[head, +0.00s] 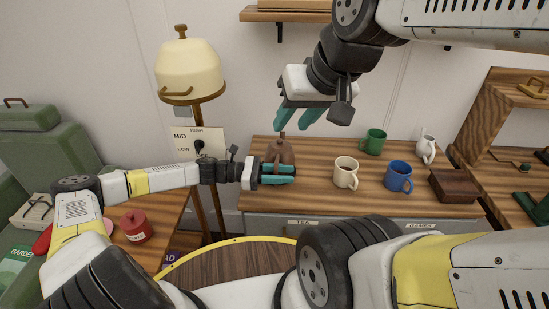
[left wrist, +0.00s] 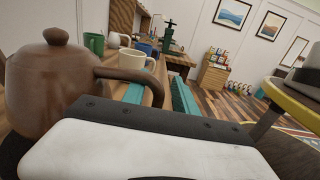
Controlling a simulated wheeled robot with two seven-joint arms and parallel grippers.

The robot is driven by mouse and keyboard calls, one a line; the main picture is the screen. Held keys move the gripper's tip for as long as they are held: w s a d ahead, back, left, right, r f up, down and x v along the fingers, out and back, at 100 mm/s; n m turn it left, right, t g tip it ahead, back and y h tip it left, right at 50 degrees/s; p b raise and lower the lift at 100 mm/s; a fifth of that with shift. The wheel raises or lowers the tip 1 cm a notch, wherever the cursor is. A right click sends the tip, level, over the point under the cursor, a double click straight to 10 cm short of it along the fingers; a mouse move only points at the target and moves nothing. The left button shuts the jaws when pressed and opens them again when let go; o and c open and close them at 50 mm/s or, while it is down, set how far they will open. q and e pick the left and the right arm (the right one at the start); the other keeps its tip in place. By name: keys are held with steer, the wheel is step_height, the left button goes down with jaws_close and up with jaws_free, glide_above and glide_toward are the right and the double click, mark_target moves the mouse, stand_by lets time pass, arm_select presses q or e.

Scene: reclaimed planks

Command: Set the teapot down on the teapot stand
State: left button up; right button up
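The brown teapot (head: 284,150) is at the left end of the wooden counter, partly hidden behind my left gripper (head: 280,174). In the left wrist view the teapot (left wrist: 48,85) fills the left side, upright, with its lid on. Its handle (left wrist: 157,88) reaches between the two teal fingers of my left gripper (left wrist: 158,98). The fingers are apart, with a gap visible beside the handle. A dark surface (left wrist: 10,152) shows below the teapot; I cannot tell whether it is the stand. My right gripper (head: 299,118) is open and empty above the counter, over the teapot.
On the counter (head: 310,197) stand a cream mug (head: 346,172), a blue mug (head: 398,176), a green mug (head: 373,141), a white mug (head: 426,149) and a brown wooden box (head: 454,186). A red pot (head: 136,227) stands left.

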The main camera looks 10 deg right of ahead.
arm_select(q)
steer(key=shift+f, duration=0.1)
steer(key=shift+w+a+f, duration=0.1)
steer(key=shift+w+a, duration=0.05)
steer(key=shift+a, duration=0.15)
steer(key=v, duration=0.7)
steer(key=shift+a, duration=0.15)
